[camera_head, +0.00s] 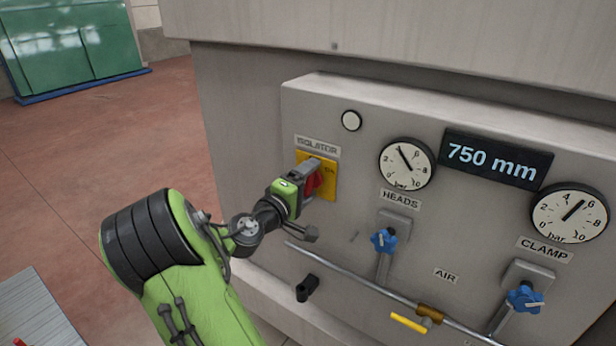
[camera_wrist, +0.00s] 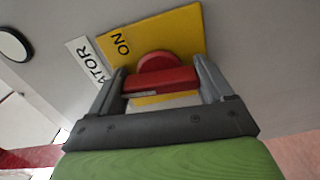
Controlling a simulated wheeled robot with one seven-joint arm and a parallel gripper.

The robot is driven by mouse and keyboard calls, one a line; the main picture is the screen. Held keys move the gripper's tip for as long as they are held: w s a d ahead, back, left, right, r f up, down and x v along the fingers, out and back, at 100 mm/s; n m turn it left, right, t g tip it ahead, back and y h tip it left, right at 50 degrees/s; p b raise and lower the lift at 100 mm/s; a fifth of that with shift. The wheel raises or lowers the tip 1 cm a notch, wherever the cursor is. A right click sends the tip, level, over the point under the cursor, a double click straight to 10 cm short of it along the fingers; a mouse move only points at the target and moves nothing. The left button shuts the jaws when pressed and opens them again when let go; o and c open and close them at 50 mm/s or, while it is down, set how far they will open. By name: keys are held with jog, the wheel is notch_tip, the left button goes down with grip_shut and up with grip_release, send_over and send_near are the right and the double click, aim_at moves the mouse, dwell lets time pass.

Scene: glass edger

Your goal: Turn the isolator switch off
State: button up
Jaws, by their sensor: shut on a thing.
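The isolator switch has a red handle on a yellow plate (camera_head: 330,172), under an "ISOLATOR" label on the grey panel. In the wrist view the red handle (camera_wrist: 162,79) lies between the two fingers, and "ON" shows on the yellow plate (camera_wrist: 186,30) near one corner. My gripper (camera_head: 312,178) is at the switch and partly hides it in the head view. In the wrist view my gripper (camera_wrist: 165,85) is shut on the red handle, with a grey finger on each side. The "OFF" marking is not visible.
A blue HEADS valve (camera_head: 383,240), a blue CLAMP valve (camera_head: 525,297), a yellow lever (camera_head: 409,323) and a pipe (camera_head: 350,276) lie right of and below my arm. Two gauges and a "750 mm" display (camera_head: 495,160) are to the right. Floor is open at left.

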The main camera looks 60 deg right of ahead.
jog(key=shift+n+p, duration=0.3)
jog(key=shift+n, duration=0.2)
jog(key=o, duration=0.9)
jog(key=shift+o, duration=0.2)
jog(key=w+a+b, duration=0.2)
jog(key=a, duration=1.3)
jog(key=shift+w+a, duration=0.25)
jog(key=shift+a, duration=0.1)
